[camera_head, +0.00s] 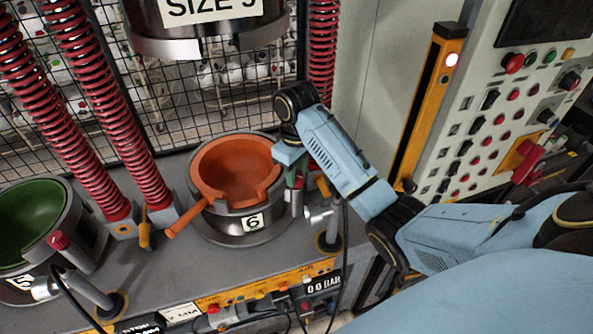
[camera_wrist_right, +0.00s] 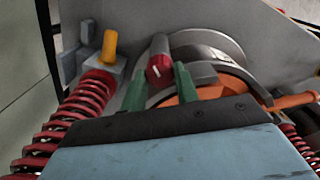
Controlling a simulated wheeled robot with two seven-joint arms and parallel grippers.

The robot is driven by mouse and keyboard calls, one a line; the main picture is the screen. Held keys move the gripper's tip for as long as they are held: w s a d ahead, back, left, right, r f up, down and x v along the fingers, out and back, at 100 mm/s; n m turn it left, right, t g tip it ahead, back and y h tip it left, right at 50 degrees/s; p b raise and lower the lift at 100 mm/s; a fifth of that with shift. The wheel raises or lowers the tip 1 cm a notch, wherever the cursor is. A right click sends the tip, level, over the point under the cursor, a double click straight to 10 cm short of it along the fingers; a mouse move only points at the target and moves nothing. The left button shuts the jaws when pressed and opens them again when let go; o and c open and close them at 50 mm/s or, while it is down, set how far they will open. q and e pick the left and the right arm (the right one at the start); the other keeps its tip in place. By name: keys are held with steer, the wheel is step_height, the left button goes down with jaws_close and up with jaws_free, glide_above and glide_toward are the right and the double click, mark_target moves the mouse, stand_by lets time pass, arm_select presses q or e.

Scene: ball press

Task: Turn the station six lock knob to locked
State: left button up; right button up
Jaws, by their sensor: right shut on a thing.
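Station six is the grey metal cup (camera_head: 253,232) with the "6" label and an orange bowl (camera_head: 240,170) seated in it. My right gripper (camera_head: 296,177) reaches down at the cup's right side. In the right wrist view the red lock knob (camera_wrist_right: 158,68) with a white mark sits between the two green fingers of my right gripper (camera_wrist_right: 160,84), which is shut on it. In the head view the knob is hidden by the gripper. I cannot tell from its mark whether it stands at locked. My left gripper is not in view.
An orange handle (camera_head: 184,219) sticks out from the bowl to the left. Station five, with a green bowl (camera_head: 32,214) and its own red knob (camera_head: 59,240), stands at left. Red springs (camera_head: 123,110) rise behind. A button panel (camera_head: 490,120) stands at right.

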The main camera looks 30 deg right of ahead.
steer(key=m, duration=0.5)
steer(key=shift+m, duration=0.4)
stand_by(0.4)
steer(key=o, duration=1)
steer(key=shift+a, duration=0.1)
